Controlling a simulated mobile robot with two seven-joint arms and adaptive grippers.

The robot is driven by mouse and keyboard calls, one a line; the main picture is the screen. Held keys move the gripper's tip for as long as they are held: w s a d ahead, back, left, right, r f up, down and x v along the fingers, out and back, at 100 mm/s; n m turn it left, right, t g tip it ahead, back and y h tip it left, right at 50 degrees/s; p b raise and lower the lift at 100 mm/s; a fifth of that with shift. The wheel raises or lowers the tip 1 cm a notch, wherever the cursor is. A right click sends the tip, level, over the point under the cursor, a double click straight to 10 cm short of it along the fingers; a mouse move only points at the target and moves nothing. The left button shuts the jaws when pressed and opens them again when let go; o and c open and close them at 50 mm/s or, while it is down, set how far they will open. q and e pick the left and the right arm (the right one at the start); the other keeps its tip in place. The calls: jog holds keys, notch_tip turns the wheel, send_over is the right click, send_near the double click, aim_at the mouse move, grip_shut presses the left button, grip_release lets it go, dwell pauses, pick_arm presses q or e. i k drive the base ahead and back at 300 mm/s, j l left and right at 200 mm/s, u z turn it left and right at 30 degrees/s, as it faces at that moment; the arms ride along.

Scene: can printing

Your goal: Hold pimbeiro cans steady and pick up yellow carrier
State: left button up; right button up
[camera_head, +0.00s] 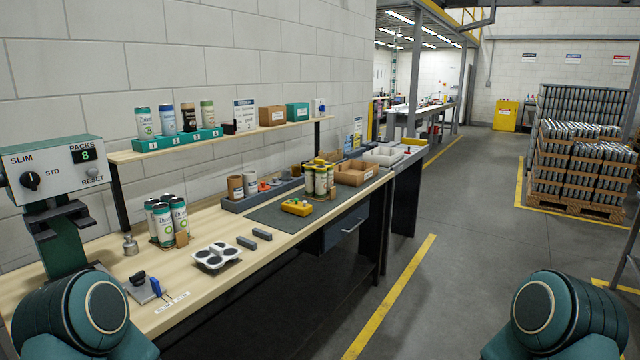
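A group of cans (320,182) with brownish and pale sides stands upright on the dark mat (268,217) on the workbench. A yellow carrier (320,162) sits on top of this group. The labels are too small to read, so I cannot tell for sure that these are the pimbeiro cans. Another group of white and green cans (165,226) stands nearer, on the left part of the bench. Neither of my grippers is in view; only teal parts of my arms show at the bottom left and bottom right, well short of the cans.
A yellow block-like object (297,207) lies on the mat. A white can holder (216,256) and two dark bars lie nearer. A cardboard box (356,172) stands right of the carrier. A green machine (55,200) stands at left. The floor (450,270) right of the bench is clear.

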aim_at(319, 165)
jog(key=i+l+u, duration=0.5)
jog(key=i+l, duration=1.1)
jog(key=l, duration=0.15)
